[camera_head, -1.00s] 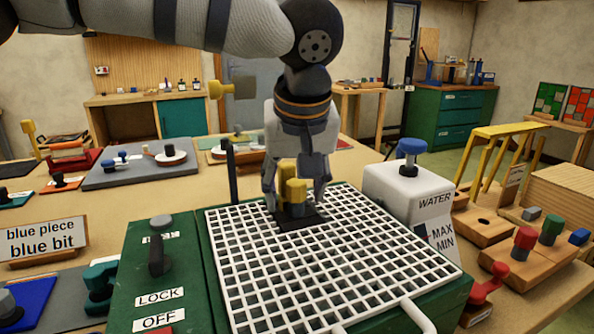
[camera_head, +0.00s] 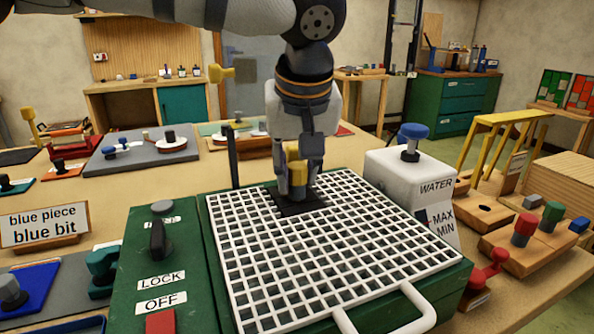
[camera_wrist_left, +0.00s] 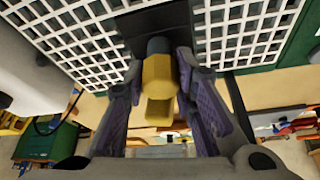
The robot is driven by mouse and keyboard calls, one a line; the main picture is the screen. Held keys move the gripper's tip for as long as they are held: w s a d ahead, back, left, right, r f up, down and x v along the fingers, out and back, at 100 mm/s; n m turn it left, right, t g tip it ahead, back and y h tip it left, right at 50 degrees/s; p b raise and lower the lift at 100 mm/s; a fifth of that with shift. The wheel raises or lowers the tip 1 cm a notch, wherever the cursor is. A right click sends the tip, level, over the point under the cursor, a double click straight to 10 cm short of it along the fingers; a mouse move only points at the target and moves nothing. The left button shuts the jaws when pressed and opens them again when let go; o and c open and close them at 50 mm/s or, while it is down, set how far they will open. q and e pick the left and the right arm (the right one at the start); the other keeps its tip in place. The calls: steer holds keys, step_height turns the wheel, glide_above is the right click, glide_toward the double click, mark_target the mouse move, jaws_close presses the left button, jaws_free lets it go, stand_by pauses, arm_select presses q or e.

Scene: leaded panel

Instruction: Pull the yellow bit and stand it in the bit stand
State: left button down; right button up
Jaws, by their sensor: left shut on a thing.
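The yellow bit (camera_head: 298,173) stands upright at a small black plate (camera_head: 300,207) on the white grid, toward its far edge. My left gripper (camera_head: 299,186) comes down from above and is shut on the yellow bit. In the left wrist view the bit (camera_wrist_left: 158,88) sits between the two fingers, with its grey end toward the black plate (camera_wrist_left: 158,22). A wooden block (camera_head: 512,262) at the right carries red (camera_head: 524,230) and green (camera_head: 551,219) capped pieces and looks like the bit stand. My right gripper is not in view.
The white grid (camera_head: 330,262) tops a green machine with a white front handle (camera_head: 420,305). A white water tank (camera_head: 408,180) with a blue knob stands right of the grid. A black post (camera_head: 233,163) rises behind it. A yellow trestle (camera_head: 508,120) stands at the right.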

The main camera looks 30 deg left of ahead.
arm_select(q)
steer(key=shift+r, duration=0.75)
stand_by(0.4)
steer(key=shift+r, duration=0.75)
steer(key=c, duration=2.2)
jaws_free()
jaws_close()
